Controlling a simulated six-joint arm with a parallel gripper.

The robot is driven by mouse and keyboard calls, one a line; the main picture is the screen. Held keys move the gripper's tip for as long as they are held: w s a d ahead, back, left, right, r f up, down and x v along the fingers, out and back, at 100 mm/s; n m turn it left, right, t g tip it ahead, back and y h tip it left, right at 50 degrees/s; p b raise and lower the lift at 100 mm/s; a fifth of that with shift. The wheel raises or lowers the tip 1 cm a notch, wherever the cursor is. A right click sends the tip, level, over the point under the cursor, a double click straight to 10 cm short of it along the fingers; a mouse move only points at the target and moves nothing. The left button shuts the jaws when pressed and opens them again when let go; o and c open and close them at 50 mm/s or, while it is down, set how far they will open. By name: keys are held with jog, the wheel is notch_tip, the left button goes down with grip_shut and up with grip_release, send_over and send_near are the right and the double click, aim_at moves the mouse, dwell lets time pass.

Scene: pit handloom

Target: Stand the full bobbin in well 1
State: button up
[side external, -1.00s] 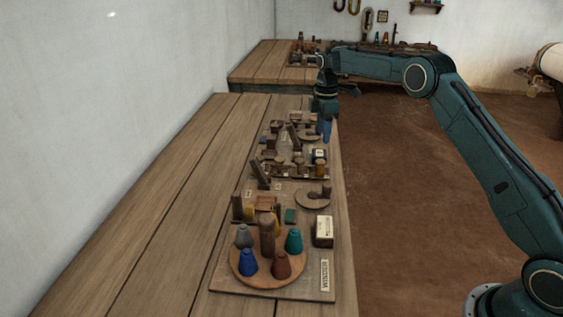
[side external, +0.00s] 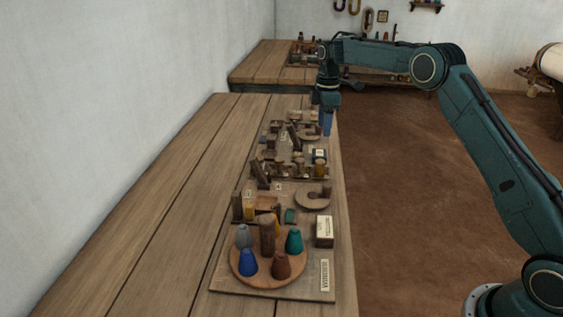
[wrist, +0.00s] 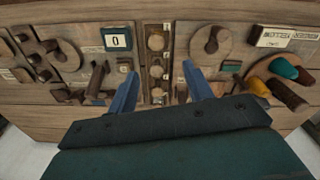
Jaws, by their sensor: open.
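My gripper (side external: 327,127) is open and empty above the row of boards in the side view. In the wrist view its two blue fingers (wrist: 160,70) stand apart on either side of a narrow wooden rack (wrist: 147,98). Small pale labels run along the rack. A tan round-topped piece (wrist: 156,41) stands at its far end, with smaller round tops (wrist: 155,71) nearer the fingers. I cannot tell which of these is the full bobbin or which well is number 1.
A block marked 0 (wrist: 116,38) lies left of the rack. A round disc (wrist: 200,43) with a dark arm lies right of it. Coloured cones, including a blue one (side external: 248,263), stand on a round tray (side external: 240,281). The table's left side is bare.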

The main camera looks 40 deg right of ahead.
jog(key=s+a+r+m+t, duration=0.1)
jog(key=s+a+r+m, duration=0.25)
jog(key=s+r, duration=0.55)
jog(key=s+a+r+m+t, duration=0.2)
jog(key=s+a+r, duration=0.3)
jog(key=s+r, duration=0.4)
jog(key=s+a+f+m, duration=0.1)
jog(key=s+f+m, duration=0.1)
jog(key=s, duration=0.6)
jog(key=s+a+f+m+t, duration=0.1)
jog(key=s+a+f+m, duration=0.1)
jog(key=s, duration=0.6)
jog(key=s+a+f+m+t, duration=0.1)
jog(key=s+f+m, duration=0.1)
jog(key=s, duration=0.6)
jog(key=shift+s+a+f, duration=0.3)
jog(key=shift+a+f, duration=0.05)
